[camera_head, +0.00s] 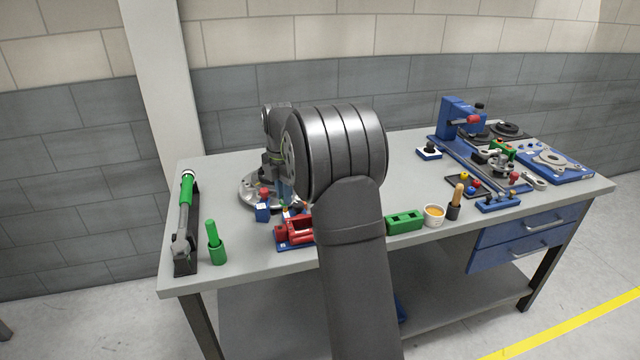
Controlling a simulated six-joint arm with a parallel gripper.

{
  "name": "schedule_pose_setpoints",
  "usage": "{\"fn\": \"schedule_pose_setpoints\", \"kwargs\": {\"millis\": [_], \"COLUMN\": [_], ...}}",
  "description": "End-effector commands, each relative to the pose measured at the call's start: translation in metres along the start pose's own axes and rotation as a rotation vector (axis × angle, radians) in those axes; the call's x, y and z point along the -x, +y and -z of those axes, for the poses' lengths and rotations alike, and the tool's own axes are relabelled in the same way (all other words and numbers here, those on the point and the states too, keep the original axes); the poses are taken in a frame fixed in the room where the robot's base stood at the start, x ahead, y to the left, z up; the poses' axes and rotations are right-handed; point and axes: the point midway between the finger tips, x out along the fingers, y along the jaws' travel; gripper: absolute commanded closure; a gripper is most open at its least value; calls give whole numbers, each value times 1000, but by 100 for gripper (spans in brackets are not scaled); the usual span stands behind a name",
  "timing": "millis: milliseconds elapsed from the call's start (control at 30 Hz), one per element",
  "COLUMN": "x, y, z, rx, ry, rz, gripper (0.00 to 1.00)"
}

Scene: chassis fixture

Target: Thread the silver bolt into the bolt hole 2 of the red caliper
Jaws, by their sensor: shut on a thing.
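The red caliper (294,232) sits on a blue base at the front of the bench, left of my arm's front link. My arm covers its right side, and its bolt holes are too small to tell apart. My arm's large grey elbow fills the middle of the view, and part of my wrist (275,122) shows behind it to the left. The gripper's fingers cannot be made out behind the elbow. I cannot see the silver bolt.
A round grey metal part (256,191) lies behind the caliper, and a small blue block (263,211) stands near it. A green block (404,221), cup (433,215) and blue fixture (458,119) stand right.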

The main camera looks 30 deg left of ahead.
Motion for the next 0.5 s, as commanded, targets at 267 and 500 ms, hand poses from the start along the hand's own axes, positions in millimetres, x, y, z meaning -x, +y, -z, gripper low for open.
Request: {"fn": "schedule_pose_setpoints", "kwargs": {"millis": [267,500], "x": [-4,-18], "y": [5,4], "z": [21,21], "rx": [26,25], "ry": [0,0], "rz": [0,1], "gripper": [100,100]}}
